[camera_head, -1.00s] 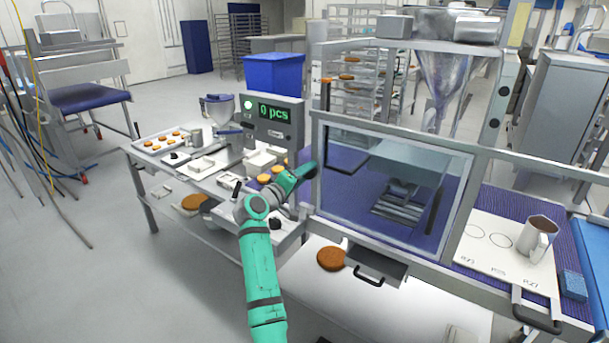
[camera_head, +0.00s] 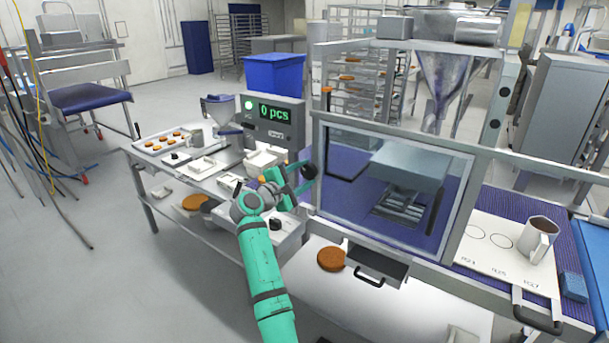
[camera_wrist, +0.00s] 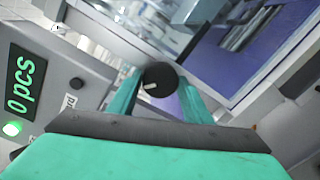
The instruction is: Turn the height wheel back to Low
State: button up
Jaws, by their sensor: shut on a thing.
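The height wheel is a round black knob (camera_head: 309,171) with a light mark on its face, on the frame post at the left end of the guarded machine. In the wrist view the knob (camera_wrist: 160,77) sits between the two green fingers of my gripper (camera_wrist: 158,92), its pale mark toward the lower left. My gripper (camera_head: 302,178) is shut on the wheel in the head view. No scale or Low label is readable in either view.
A control box (camera_head: 272,120) with a green "0 pcs" display stands left of the wheel. The clear guard window (camera_head: 390,185) is close on the right. A black-handled drawer (camera_head: 376,265) is below. A blue crate (camera_head: 274,76) stands behind.

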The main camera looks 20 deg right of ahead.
jog(key=n, duration=0.5)
jog(key=shift+a+f, duration=0.1)
jog(key=shift+f, duration=0.05)
jog(key=n+h, duration=0.1)
jog(key=n, duration=0.4)
jog(key=shift+w, duration=0.1)
jog(key=shift+n, duration=0.3)
jog(key=o, duration=1)
jog(key=shift+o, duration=0.2)
jog(key=v, duration=1.1)
